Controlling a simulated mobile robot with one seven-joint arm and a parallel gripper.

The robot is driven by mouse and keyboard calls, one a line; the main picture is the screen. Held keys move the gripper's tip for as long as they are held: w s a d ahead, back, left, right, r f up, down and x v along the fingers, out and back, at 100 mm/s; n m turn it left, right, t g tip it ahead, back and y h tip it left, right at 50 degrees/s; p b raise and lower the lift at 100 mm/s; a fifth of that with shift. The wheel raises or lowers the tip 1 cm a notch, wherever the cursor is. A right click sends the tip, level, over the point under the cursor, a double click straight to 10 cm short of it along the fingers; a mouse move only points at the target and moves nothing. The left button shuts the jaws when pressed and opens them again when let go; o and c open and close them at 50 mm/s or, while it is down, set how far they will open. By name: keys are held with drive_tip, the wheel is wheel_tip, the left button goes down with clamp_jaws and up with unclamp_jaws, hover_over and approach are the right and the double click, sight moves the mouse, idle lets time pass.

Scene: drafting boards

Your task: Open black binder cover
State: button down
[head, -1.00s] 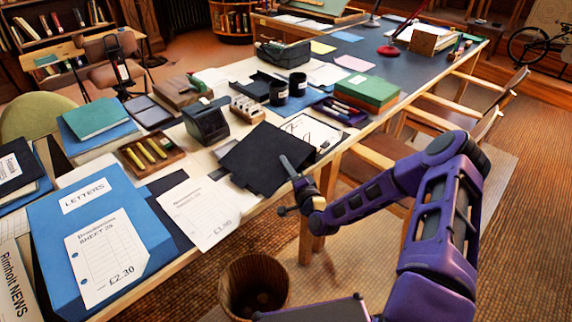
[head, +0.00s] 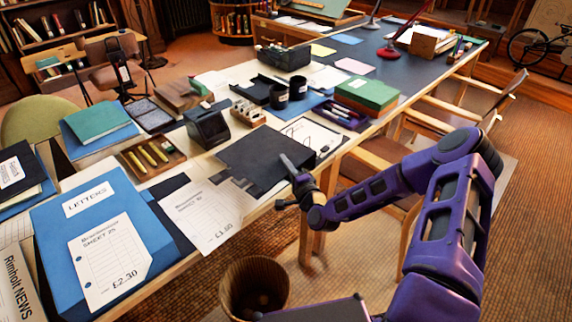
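The black binder (head: 262,156) lies near the front edge of the long table, with its upper face looking flat and closed. Small dark tabs or strips show at its left near corner. My gripper (head: 282,182) is at the binder's near right side with its fingers spread apart. The upper finger overlaps the binder's near right edge in the picture, and the lower finger hangs in front of the table edge. I cannot tell whether the upper finger touches the cover. Nothing is seen held between the fingers.
A white price sheet (head: 203,214) lies left of the binder and a drawing sheet (head: 312,134) behind it. A black tape dispenser (head: 207,126) and a pen tray (head: 152,156) stand farther back. Chairs line the table's right side.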

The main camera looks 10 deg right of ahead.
drive_tip(key=r+m, duration=0.1)
drive_tip(key=r+m+g+p, duration=0.1)
drive_tip(key=r+m+p, duration=0.1)
drive_tip(key=shift+w+d+r, duration=0.15)
drive_tip(key=shift+d+r, duration=0.1)
drive_tip(key=shift+r, duration=0.15)
drive_tip(key=shift+w+d+r+m+g+p, duration=0.15)
drive_tip(key=shift+r+m+g+p, duration=0.2)
drive_tip(key=shift+r+m, duration=0.15)
drive_tip(key=shift+w+d+r+m+g+p, duration=0.15)
drive_tip(key=shift+r+m+g+p, duration=0.1)
drive_tip(key=shift+r+m+p, duration=0.25)
drive_tip(key=shift+w+d+r+m+g+p, duration=0.3)
drive_tip(key=shift+d+r+m+g, duration=0.15)
drive_tip(key=shift+r+m+g, duration=0.4)
drive_tip(key=shift+f, duration=0.15)
drive_tip(key=c, duration=1.1)
unclamp_jaws()
drive_tip(key=shift+o, duration=0.2)
drive_tip(key=f+v, duration=0.1)
drive_tip(key=v, duration=1.6)
drive_tip(key=shift+s+d+p, duration=0.2)
drive_tip(key=shift+s+p, duration=0.05)
drive_tip(key=shift+p, duration=0.05)
